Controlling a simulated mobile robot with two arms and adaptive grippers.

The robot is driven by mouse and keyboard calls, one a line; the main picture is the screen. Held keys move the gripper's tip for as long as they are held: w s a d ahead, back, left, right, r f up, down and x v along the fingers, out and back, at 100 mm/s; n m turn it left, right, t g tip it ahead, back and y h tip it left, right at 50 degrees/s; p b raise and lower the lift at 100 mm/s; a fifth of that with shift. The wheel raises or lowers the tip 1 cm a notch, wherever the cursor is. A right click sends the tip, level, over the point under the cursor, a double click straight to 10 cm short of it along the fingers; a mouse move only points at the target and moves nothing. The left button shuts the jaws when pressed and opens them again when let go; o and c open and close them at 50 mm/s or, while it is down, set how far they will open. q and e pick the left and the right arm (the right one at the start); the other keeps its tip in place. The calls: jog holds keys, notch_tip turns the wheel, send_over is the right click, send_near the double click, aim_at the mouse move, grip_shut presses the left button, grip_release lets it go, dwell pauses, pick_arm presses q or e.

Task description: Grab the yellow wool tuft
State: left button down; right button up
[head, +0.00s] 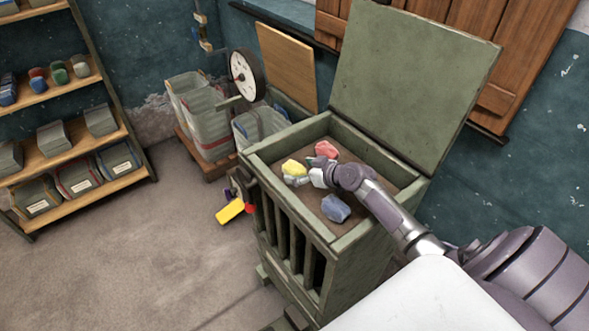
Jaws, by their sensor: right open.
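The yellow wool tuft (293,168) lies inside the open green wooden bin (336,242), toward its left side. My right gripper (303,174) reaches in from the right and is open, its fingers close beside the tuft. Whether the fingers touch the tuft is too small to tell. A red tuft (326,150) lies just behind the gripper, and a blue tuft (335,208) lies in front of my arm. My left gripper is not in view.
The bin's raised lid (410,75) stands behind it, and its rim surrounds the tufts. Grey sacks (205,115) and a round dial (243,75) stand behind left. A yellow tag (230,211) hangs outside the bin. A shelf (85,190) stands far left; the floor between is clear.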

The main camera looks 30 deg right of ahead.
jog(key=shift+x, duration=1.4)
jog(key=shift+s, duration=0.1)
jog(key=c, duration=1)
jog(key=shift+r, duration=0.1)
